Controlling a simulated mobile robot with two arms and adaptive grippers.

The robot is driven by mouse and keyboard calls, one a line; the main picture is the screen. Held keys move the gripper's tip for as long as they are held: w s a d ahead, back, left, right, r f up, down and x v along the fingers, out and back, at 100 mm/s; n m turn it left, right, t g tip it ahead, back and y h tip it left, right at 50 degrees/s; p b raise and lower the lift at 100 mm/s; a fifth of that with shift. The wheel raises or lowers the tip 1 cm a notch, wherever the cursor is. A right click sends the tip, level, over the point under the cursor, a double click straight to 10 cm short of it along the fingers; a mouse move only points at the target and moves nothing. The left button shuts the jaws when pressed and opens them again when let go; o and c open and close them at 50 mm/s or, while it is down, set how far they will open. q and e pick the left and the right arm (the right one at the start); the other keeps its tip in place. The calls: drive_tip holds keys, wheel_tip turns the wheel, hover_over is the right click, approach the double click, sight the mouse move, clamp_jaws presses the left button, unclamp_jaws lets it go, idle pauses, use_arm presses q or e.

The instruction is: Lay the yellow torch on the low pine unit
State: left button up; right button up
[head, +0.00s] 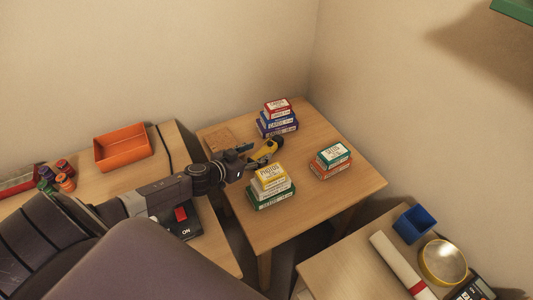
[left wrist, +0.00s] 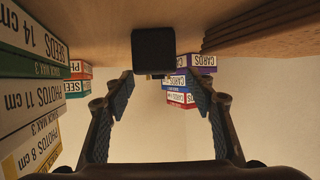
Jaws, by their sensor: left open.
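The yellow torch (head: 266,149) with dark parts lies on the wooden corner table (head: 314,208), between stacks of small boxes. My left gripper (head: 246,158) reaches in low over this table from the left and is open at the torch. In the left wrist view, where the table top appears along the upper edge, a dark square end (left wrist: 153,50), seemingly the torch's, shows between the spread fingers (left wrist: 160,90). I see no finger closed on it. I cannot tell for sure which surface is the low pine unit. My right gripper is not in view.
Box stacks stand near the gripper: one in front (head: 271,186), one behind (head: 277,118), one to the right (head: 333,160). A thin wooden stack (head: 219,139) lies at the table's left. The left desk holds an orange tray (head: 122,147); the right one a blue box (head: 414,224).

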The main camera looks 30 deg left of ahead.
sight(265, 149)
use_arm(q)
drive_tip(key=shift+b+x, duration=0.65)
drive_tip(key=shift+x, duration=1.2)
drive_tip(key=shift+d, duration=0.15)
drive_tip(key=shift+r, duration=0.1)
drive_tip(key=shift+c, duration=0.5)
clamp_jaws()
